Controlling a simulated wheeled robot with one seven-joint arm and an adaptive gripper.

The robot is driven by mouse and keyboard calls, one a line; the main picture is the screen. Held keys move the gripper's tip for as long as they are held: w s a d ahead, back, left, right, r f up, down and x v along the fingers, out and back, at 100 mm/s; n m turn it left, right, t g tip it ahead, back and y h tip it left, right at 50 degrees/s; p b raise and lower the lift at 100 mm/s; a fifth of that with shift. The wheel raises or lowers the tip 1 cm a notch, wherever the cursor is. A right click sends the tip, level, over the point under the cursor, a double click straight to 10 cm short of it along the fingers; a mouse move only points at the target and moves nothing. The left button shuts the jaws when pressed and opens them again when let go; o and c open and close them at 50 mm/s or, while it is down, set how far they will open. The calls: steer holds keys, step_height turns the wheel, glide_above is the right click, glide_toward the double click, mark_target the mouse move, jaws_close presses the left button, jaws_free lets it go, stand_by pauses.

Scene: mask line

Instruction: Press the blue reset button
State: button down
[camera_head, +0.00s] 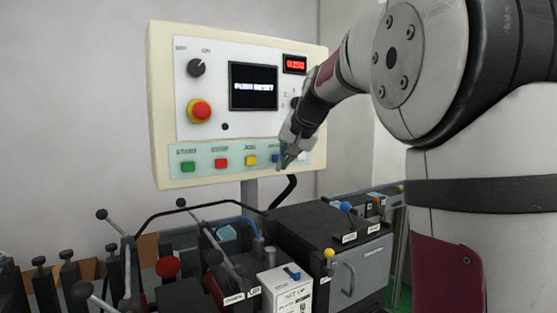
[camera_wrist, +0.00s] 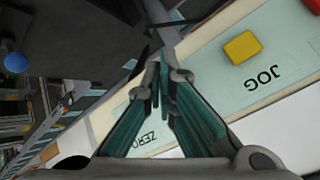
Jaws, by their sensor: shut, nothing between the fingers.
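The control panel (camera_head: 232,184) has a pale green button strip along its bottom. A small part of the blue reset button (camera_head: 276,158) shows just left of my gripper (camera_head: 285,163), which covers most of it in the head view. My gripper is shut and empty, with its fingertips in front of the strip at the blue button's place. Whether they touch it I cannot tell. In the wrist view my gripper (camera_wrist: 162,78) points at the strip between the JOG and ZERO labels. The blue button is hidden behind the fingers there.
The yellow JOG button (camera_head: 251,160) is just left of my fingertips, then the red (camera_head: 221,163) and green (camera_head: 188,167) buttons. The panel screen (camera_head: 253,87) reads "PUSH RESET". Below stand a dark machine box (camera_head: 318,232) and several levers, one with a blue knob (camera_head: 346,206).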

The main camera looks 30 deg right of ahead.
steer(key=shift+w, duration=0.4)
steer(key=shift+w, duration=0.5)
stand_by(0.8)
steer(key=shift+s, duration=0.15)
stand_by(0.3)
steer(key=shift+s, duration=0.75)
steer(key=shift+s, duration=0.1)
steer(key=s+p, duration=0.2)
steer(key=s, duration=0.3)
steer(key=shift+w, duration=0.1)
stand_by(0.6)
